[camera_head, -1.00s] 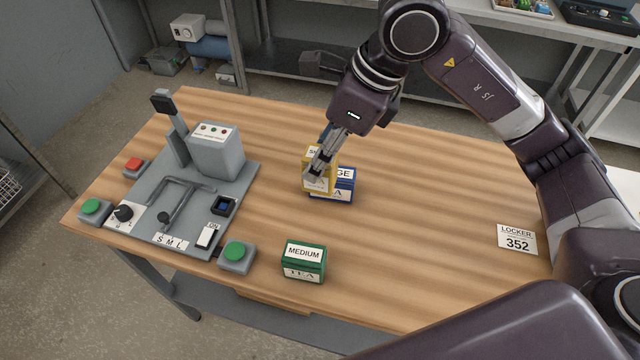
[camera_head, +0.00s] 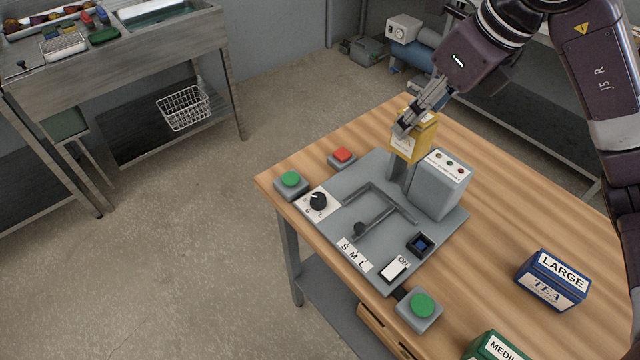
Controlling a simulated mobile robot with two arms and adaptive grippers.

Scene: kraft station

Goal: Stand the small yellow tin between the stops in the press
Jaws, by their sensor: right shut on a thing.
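The small yellow tin (camera_head: 411,141) is held up in my right gripper (camera_head: 408,127), which is shut on it. The tin shows in front of the upper part of the press, beside the grey press housing (camera_head: 439,186), and hides part of the press column. The press (camera_head: 362,252) stands on the bench on a grey base plate. Its stops (camera_head: 390,199) are raised grey bars on the plate, and the space between them is empty. A dark-knobbed lever (camera_head: 360,229) and an S M L scale (camera_head: 354,255) lie at the front. My left gripper is not in view.
The blue LARGE tea tin (camera_head: 553,281) and the green MEDIUM tin (camera_head: 496,347) stand on the bench to the right. Green buttons (camera_head: 420,307) and a red button (camera_head: 342,156) sit around the press. The bench (camera_head: 500,200) between press and blue tin is clear.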

